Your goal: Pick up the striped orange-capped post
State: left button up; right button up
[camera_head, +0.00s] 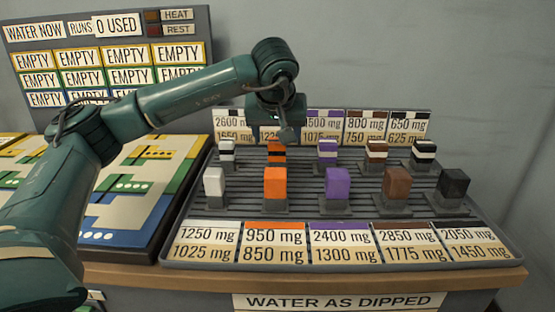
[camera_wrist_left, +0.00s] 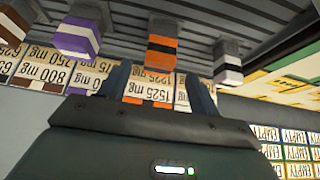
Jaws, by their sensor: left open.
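The striped orange-capped post (camera_head: 276,159) has orange and black bands and stands upright in the back row of the grey ribbed rack (camera_head: 238,191). In the left wrist view the post (camera_wrist_left: 162,50) shows just beyond the fingertips, roughly in line with the gap between them. My left gripper (camera_head: 287,131) is above and close to the post, partly covering its top in the head view. In its own wrist view the left gripper (camera_wrist_left: 158,84) is open with nothing between its fingers. My right gripper is in neither view.
Striped white (camera_head: 227,151) and purple (camera_head: 327,151) posts stand on either side in the back row. A plain orange post (camera_head: 275,182) stands in front. Label cards (camera_head: 345,125) rise behind the rack. A patterned board (camera_head: 135,190) lies to the left.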

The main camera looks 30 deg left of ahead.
aim_at(277, 143)
pick_arm(q)
jog(key=shift+b+x, duration=0.65)
jog(key=shift+x, duration=2.45)
jog(key=shift+c, duration=0.3)
jog(key=c, duration=1.1)
